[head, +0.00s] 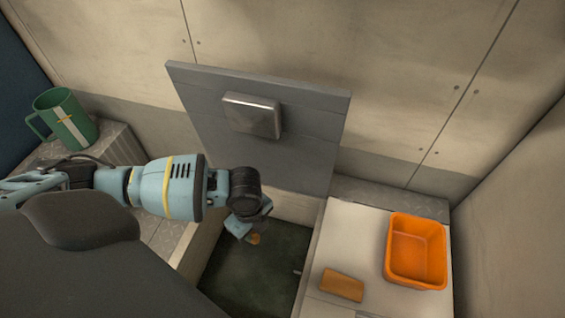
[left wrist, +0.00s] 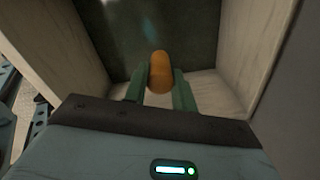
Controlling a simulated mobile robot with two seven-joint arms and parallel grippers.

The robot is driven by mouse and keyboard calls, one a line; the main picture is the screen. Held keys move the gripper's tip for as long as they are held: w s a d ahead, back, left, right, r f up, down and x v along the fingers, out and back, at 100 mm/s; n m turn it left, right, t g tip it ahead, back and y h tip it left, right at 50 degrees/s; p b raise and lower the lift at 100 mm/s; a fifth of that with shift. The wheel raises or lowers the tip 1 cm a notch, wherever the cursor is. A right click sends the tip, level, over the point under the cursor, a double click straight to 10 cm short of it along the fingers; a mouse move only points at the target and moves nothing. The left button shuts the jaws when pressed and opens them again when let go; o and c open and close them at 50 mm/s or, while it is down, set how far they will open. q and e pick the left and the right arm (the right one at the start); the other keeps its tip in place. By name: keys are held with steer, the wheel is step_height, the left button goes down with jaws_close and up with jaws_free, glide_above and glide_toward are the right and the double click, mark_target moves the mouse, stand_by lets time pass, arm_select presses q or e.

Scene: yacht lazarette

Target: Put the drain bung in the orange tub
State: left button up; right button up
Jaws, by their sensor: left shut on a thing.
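The drain bung (left wrist: 160,72) is a small orange-brown piece between the two green fingers of my left gripper (left wrist: 160,92) in the left wrist view. My left gripper is shut on it. The orange tub (head: 417,252) stands on the pale top to the right of the opening. It looks empty. My right gripper is not in view.
An orange-brown block (head: 342,285) lies left of the tub on the pale top (head: 350,235). A raised grey lid (head: 290,155) with a metal plate (head: 252,116) stands behind the opening. A green mug (head: 66,120) stands at the left. The opening's walls surround the gripper.

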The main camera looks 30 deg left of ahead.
arm_select(q)
steer(key=w+d+r+n, duration=0.2)
steer(key=r+n, duration=0.3)
steer(key=r, duration=0.3)
steer(key=w+d+r+n, duration=0.1)
steer(key=d+r+n, duration=0.25)
steer(key=r, duration=0.45)
steer(key=s+r+n+p, duration=0.1)
steer(key=s+r+n, duration=0.3)
steer(key=r+n, duration=0.6)
step_height(320, 180, up, 5)
steer(key=shift+a+f+n, duration=0.2)
steer(key=shift+a+n, duration=0.1)
steer(key=shift+n, duration=0.05)
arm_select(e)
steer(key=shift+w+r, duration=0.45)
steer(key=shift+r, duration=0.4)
arm_select(q)
steer(key=shift+d, duration=0.15)
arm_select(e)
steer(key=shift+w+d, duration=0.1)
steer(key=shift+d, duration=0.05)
